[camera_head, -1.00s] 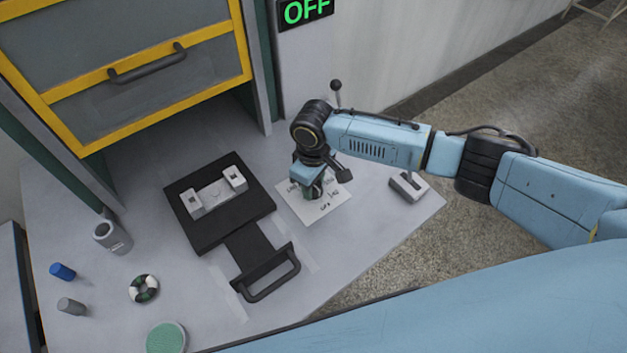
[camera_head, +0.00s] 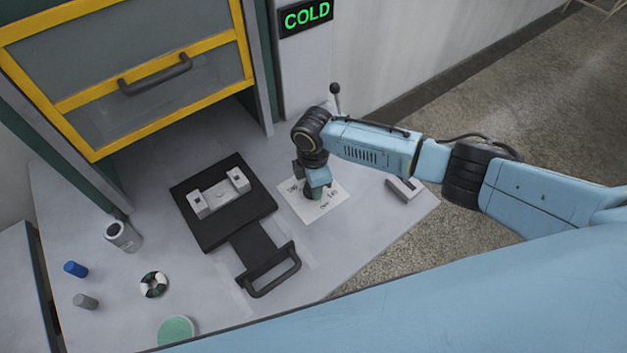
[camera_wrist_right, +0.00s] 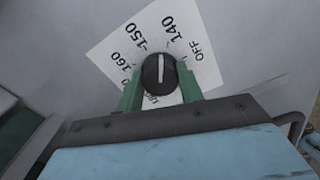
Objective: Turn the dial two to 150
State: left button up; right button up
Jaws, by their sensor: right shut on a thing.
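The dial (camera_wrist_right: 159,75) is a round black knob with a white pointer line, set on a white label sheet (camera_wrist_right: 108,55). In the right wrist view the pointer aims up the picture, between the 150 and 140 marks. My right gripper (camera_wrist_right: 160,92) has its green fingers on either side of the knob and is shut on it. In the head view my right gripper (camera_head: 316,191) points down over the sheet (camera_head: 331,207) and hides the dial. The green-lettered display (camera_head: 306,16) reads COLD. My left gripper is not in view.
A black fixture with a handle (camera_head: 222,208) stands left of the sheet. A small grey switch box (camera_head: 404,188) is to its right, a lever (camera_head: 335,93) behind. Several small parts, including a blue cylinder (camera_head: 75,269), stand at the left.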

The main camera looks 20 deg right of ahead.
jog(key=n, duration=0.6)
jog(key=shift+a, duration=0.1)
jog(key=shift+n, duration=0.3)
dwell(0.3)
jog(key=o, duration=1)
notch_tip(320, 180, up, 14)
jog(key=shift+f+p, duration=0.25)
jog(key=shift+p, duration=0.05)
jog(key=shift+f, duration=0.1)
